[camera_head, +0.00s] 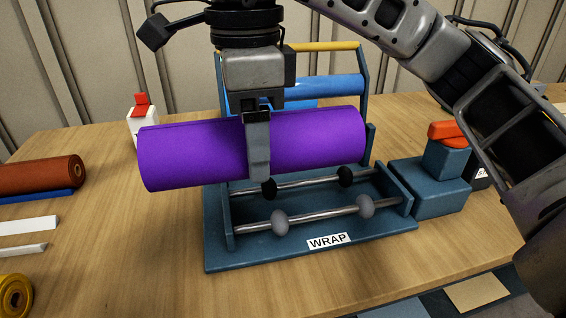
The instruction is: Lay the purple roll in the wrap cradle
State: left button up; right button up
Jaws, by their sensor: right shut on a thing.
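The purple roll (190,155) hangs level, tilted slightly up to the right, in front of and above the wrap cradle. My right gripper (258,165) points down and is shut around the roll near its middle. The blue wrap cradle (290,252) stands on the table with a "WRAP" label on its front. Its two metal rods (325,215) carry dark and grey rollers and look bare. The roll hides part of the cradle's back and left side. The roll's left end sticks out past the cradle's left side. My left gripper is not in view.
A blue block with a red lever (446,132) stands right of the cradle. A brown roll (40,175), white strips (28,226) and a yellow roll (15,295) lie at the left.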

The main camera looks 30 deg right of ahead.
jog(key=w+d+f, duration=0.1)
jog(key=d+f, duration=0.3)
jog(key=w+d+f, duration=0.2)
jog(key=d+f, duration=0.1)
jog(key=d, duration=0.1)
jog(key=w+d+f, duration=0.1)
jog(key=d+f, duration=0.3)
jog(key=shift+w+d+f+b, duration=0.3)
jog(key=shift+f+b, duration=0.05)
jog(key=shift+f, duration=0.4)
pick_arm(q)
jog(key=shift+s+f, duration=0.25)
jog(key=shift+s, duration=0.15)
pick_arm(e)
jog(key=shift+f, duration=0.2)
jog(key=o, duration=1.7)
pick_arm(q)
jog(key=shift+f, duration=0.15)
pick_arm(e)
jog(key=shift+o, duration=0.3)
